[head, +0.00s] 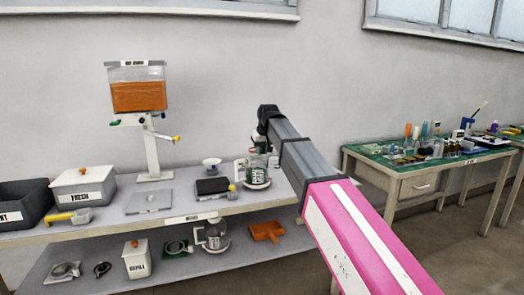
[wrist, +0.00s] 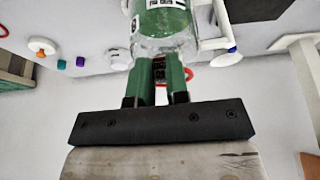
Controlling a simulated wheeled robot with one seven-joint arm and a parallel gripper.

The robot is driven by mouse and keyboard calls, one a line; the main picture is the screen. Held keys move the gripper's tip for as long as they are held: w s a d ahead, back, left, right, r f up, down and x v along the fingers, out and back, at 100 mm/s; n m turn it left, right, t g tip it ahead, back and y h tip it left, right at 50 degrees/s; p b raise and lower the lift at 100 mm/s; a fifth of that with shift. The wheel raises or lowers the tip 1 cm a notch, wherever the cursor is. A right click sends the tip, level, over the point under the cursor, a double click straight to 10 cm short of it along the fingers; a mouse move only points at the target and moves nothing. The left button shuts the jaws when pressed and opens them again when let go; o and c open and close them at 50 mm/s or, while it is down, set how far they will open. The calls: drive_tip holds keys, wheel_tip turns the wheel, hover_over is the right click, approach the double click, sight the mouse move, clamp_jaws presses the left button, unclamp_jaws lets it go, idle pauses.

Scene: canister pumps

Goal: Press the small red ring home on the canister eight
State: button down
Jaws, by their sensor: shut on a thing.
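In the head view the glass canister (head: 257,172) stands on a white round base on the bench, partly behind my arm. My gripper (wrist: 160,64) is close to the canister's wall, its two green fingers pointing at it. A dark and red piece shows between the fingers. A red ring (wrist: 189,74) shows as an arc beside the right finger; the rest is hidden, and how it sits in the jaws is unclear. Whether it touches the canister cannot be told.
The bench (head: 120,229) also holds a FRESH box (head: 83,187), a dark bin (head: 23,203), a dark scale-like block (head: 212,187) and a dispenser stand with an orange tank (head: 138,95). A lower shelf (head: 180,262) holds several parts. A green-topped table (head: 385,152) stands at right.

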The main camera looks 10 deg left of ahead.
sight(261, 162)
drive_tip(key=shift+f, duration=1.6)
idle(1.6)
drive_tip(key=shift+c, duration=2.4)
unclamp_jaws()
drive_tip(key=shift+s+d, duration=0.55)
drive_tip(key=shift+s, duration=0.3)
drive_tip(key=shift+s+d, duration=0.55)
drive_tip(key=shift+s, duration=0.25)
drive_tip(key=shift+r, duration=0.15)
wheel_tip(261, 162, up, 7)
drive_tip(key=shift+r, duration=0.15)
